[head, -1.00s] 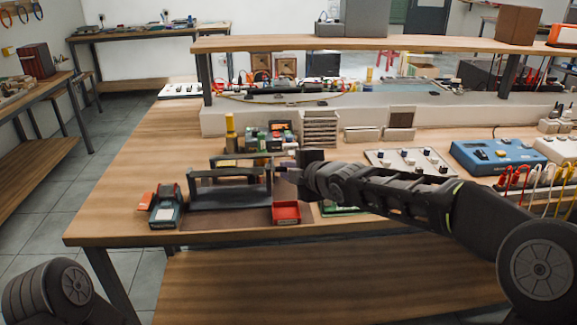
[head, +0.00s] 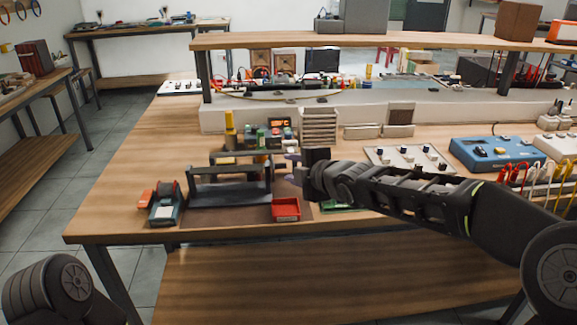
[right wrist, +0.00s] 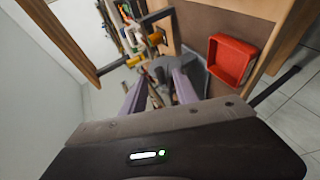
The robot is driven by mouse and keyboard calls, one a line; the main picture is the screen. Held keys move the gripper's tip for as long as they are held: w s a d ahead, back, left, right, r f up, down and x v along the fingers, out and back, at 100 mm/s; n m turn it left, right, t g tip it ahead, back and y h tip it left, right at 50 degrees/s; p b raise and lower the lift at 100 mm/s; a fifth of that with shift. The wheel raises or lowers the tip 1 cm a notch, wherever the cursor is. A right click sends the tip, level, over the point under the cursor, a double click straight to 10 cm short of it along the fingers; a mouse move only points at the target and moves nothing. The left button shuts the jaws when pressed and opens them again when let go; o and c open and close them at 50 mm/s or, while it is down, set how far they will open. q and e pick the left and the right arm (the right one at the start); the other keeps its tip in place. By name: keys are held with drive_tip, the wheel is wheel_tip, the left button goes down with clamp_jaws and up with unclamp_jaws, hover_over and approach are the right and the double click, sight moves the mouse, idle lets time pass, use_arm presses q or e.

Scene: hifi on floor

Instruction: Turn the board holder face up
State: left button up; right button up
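The board holder (head: 230,193) is a dark frame with two uprights joined by a bar, standing near the front left of the bench in the head view. I cannot tell which of its faces is up. My right gripper (head: 291,167) is just right of the holder's right upright, its fingers pointing left and spread. In the right wrist view the fingers of the right gripper (right wrist: 160,88) are apart, with grey and orange parts beyond them; I see nothing clearly gripped. My left gripper is out of view; only part of my left arm shows at bottom left.
A red tray (head: 286,209) sits close below my right gripper and also shows in the right wrist view (right wrist: 231,61). A teal and orange device (head: 165,205) stands left of the holder. A yellow bottle (head: 230,130) and small parts stand behind. The bench's front edge is close.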

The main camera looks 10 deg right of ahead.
drive_tip(key=shift+p+v, duration=1.05)
drive_tip(key=shift+v, duration=1.5)
drive_tip(key=shift+c, duration=0.2)
